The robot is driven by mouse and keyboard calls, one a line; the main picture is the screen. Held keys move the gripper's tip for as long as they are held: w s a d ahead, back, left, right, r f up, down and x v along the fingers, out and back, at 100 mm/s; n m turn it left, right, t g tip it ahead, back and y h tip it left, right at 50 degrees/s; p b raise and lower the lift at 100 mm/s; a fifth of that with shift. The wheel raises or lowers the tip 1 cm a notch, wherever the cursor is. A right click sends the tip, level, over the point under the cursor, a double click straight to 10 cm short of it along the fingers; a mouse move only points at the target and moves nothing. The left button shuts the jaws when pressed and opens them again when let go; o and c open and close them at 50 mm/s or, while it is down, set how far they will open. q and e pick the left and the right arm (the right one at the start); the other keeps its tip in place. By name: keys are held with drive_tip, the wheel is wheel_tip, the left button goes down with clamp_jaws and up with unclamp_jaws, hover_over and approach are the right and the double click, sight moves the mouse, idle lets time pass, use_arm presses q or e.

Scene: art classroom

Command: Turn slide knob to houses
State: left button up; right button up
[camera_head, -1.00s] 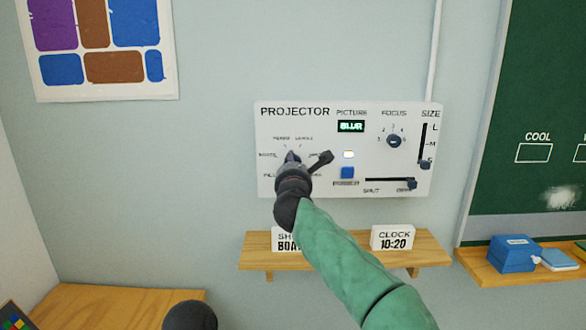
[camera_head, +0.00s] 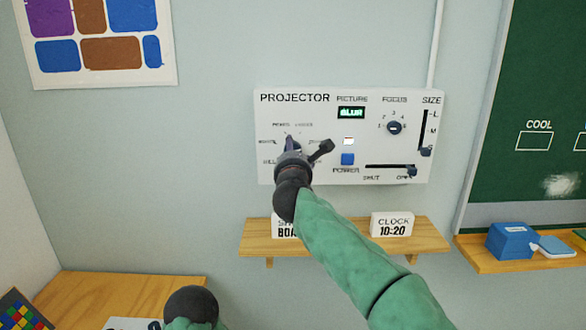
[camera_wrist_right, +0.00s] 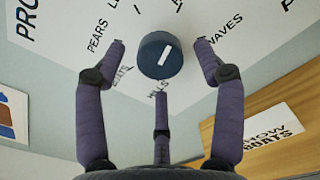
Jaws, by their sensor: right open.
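The white projector panel (camera_head: 385,150) hangs on the wall. Its slide knob (camera_wrist_right: 152,62) is dark blue and round with a white line, ringed by printed words. PEARS, HILLS and WAVES are readable in the right wrist view, with BOATS partly covered; other labels are cut off. My right gripper (camera_head: 307,147) is at the panel's left part, hiding most of the knob in the head view. In the wrist view its open fingers (camera_wrist_right: 160,50) stand left, right and below the knob, with gaps visible. The left gripper is not visible; a dark joint of my left arm shows at bottom.
The panel also has a BLUR display (camera_head: 351,113), blue power button (camera_head: 347,159), focus knob (camera_head: 395,128) and sliders for size (camera_head: 426,151) and shutter (camera_head: 410,171). A shelf (camera_head: 425,240) below holds a SHOW BOATS card (camera_wrist_right: 272,135) and a clock card (camera_head: 392,225).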

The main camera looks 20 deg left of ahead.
drive_tip(key=v, duration=1)
drive_tip(key=shift+s, duration=0.3)
